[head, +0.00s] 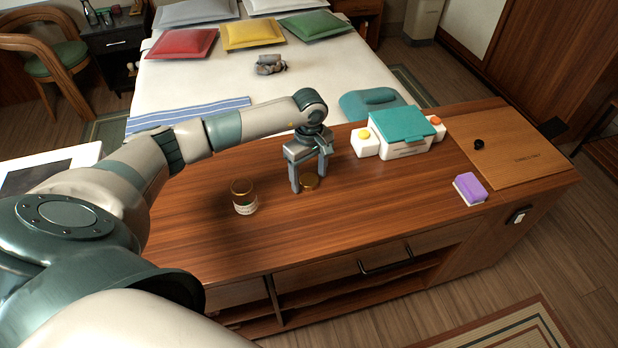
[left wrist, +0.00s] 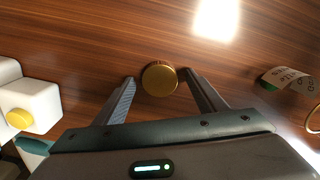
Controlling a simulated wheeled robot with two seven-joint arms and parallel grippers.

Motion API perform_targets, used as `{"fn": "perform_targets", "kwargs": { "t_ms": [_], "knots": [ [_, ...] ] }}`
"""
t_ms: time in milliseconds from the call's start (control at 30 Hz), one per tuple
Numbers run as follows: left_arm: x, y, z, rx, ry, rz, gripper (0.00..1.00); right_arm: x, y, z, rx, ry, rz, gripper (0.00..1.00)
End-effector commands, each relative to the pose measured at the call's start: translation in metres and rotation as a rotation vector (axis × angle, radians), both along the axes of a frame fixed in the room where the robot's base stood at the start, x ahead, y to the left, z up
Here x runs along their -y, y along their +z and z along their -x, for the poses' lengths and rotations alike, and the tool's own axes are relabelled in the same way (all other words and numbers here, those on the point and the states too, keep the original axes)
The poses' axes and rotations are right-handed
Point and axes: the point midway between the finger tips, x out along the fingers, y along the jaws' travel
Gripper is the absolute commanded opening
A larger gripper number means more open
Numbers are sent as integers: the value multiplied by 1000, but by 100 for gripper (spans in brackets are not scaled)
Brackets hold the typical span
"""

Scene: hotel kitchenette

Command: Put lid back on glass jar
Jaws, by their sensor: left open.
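The gold lid (head: 310,182) lies flat on the wooden counter. In the left wrist view the lid (left wrist: 160,79) is a round gold disc near the fingertips. My left gripper (head: 308,186) points down over it, open, with one finger on either side; in the left wrist view its fingertips (left wrist: 158,76) stand apart from the lid. The glass jar (head: 244,197) stands upright on the counter to the left, with a pale label and a gold-coloured rim. Part of the jar (left wrist: 291,80) shows at the right of the left wrist view. My right gripper is not in view.
A teal-lidded white box (head: 403,132) stands behind and right, beside a white block with a yellow button (head: 365,142). A purple sponge (head: 470,188) and a wooden board (head: 520,150) are on the right. The counter (head: 350,225) is clear in front of the lid.

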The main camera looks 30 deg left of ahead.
Motion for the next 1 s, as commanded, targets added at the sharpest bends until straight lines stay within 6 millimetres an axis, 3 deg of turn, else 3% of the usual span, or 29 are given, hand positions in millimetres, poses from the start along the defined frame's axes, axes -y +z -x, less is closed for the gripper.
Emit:
{"fn": "perform_targets", "kwargs": {
  "t_ms": [400,600,1000],
  "knots": [
    [0,0,0,0,0,0,65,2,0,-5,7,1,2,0],
    [0,0,0,0,0,0,22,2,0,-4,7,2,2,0],
    [0,3,-1,2,0,1,22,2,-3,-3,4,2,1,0]
  ]
}}
